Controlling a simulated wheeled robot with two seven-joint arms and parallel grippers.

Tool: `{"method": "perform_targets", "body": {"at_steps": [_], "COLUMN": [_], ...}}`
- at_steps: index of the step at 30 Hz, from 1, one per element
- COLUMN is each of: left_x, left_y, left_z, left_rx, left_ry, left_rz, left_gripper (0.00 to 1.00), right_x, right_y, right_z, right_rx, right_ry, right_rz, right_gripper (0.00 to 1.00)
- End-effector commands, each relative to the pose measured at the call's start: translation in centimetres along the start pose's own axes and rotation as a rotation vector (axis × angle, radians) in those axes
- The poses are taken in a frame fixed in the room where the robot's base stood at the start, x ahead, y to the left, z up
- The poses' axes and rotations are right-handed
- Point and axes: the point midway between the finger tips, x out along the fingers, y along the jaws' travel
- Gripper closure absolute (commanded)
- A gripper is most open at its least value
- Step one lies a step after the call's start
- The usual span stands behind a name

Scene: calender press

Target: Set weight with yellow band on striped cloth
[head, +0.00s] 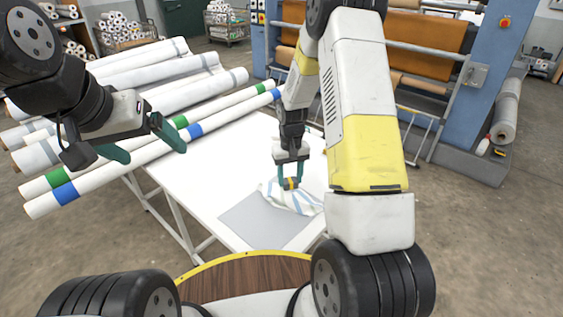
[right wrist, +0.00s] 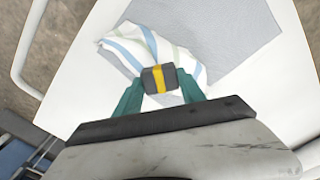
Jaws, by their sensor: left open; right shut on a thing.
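The weight with the yellow band (right wrist: 160,80) is a small dark grey block with a yellow stripe across it. It also shows in the head view (head: 290,184). My right gripper (head: 291,178) is shut on it, with a teal finger on each side in the right wrist view (right wrist: 160,86). The striped cloth (head: 309,199) is white with blue and pale green stripes and lies crumpled. In the right wrist view the cloth (right wrist: 130,48) is behind the weight; I cannot tell whether they touch. My left gripper (head: 145,146) is open and empty, over the long rolls at the left.
The white table (head: 225,150) holds a flat grey sheet (head: 262,222) beside the cloth. Long white rolls with green and blue bands (head: 150,152) lie along the left. The calender press (head: 440,60) stands behind. The table's middle is clear.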

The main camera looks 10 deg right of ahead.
Motion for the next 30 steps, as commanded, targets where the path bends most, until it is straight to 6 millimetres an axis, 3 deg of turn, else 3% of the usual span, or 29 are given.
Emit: {"method": "perform_targets", "body": {"at_steps": [30], "left_x": [0.0], "left_y": [0.0], "left_z": [0.0], "left_rx": [0.0], "left_ry": [0.0], "left_rz": [0.0], "left_gripper": [0.13], "right_x": [1.9], "right_y": [0.0], "right_z": [-0.1], "right_rx": [0.0], "right_ry": [0.002], "right_rz": [0.0], "right_gripper": [1.0]}}
